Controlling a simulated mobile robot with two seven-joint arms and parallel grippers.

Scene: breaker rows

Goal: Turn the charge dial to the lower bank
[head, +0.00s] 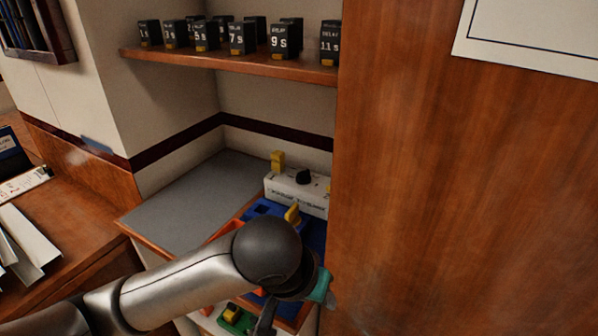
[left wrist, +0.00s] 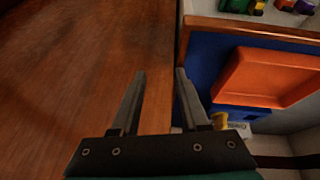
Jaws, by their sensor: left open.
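A black dial knob (head: 303,177) sits on top of a white box (head: 290,194) in the lower shelf bay, in the head view. The lettering on the box is too small to read. My left arm reaches in from the left, in front of and below the box. My left gripper (left wrist: 160,72) is open and empty in the left wrist view, its fingers by the edge of the wooden panel. In the head view its fingers are mostly hidden by my arm. The dial cannot be made out in the left wrist view. My right gripper is not in view.
A large wooden panel (head: 460,200) closes off the right side. A blue tray (head: 262,208) and an orange bin (left wrist: 265,78) lie near the gripper. Yellow blocks (head: 277,160) stand by the box. Numbered black boxes (head: 237,39) line the upper shelf. The grey surface (head: 195,200) is clear.

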